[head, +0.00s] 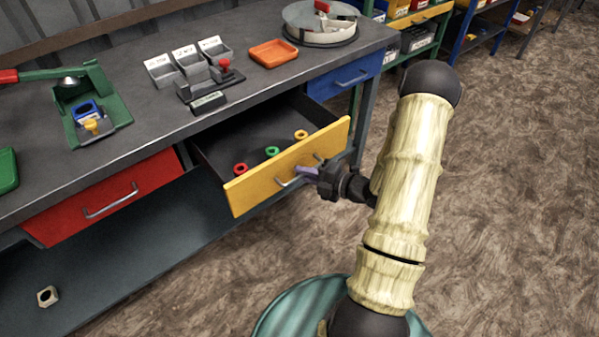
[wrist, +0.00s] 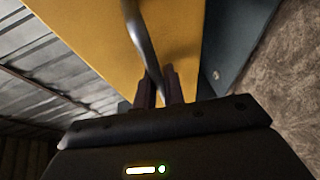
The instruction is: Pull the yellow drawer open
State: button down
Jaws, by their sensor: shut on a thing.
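The yellow drawer (head: 285,170) is pulled out from under the workbench in the head view, and its inside shows. A red ring (head: 240,169), a green ring (head: 272,152) and an orange-yellow ring (head: 301,134) lie in it. My gripper (head: 308,172) is at the drawer's front, shut on its metal handle (head: 285,184). In the wrist view the curved handle (wrist: 145,45) runs down between the fingers (wrist: 160,92), against the yellow front (wrist: 95,35). The exact contact of the fingertips is partly hidden.
A red drawer (head: 105,197) at left and a blue drawer (head: 345,76) at right are shut. The grey bench top (head: 240,105) holds small bins, an orange tray (head: 274,53) and a green fixture (head: 95,115). Open floor (head: 500,200) lies to the right.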

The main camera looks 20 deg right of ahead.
dwell(0.3)
jog(key=c, duration=1.5)
grip_release()
jog(key=v, duration=1.7)
jog(key=shift+s+d+p, duration=0.2)
jog(key=shift+s+p, duration=0.05)
jog(key=shift+p, duration=0.05)
jog(key=shift+w, duration=0.15)
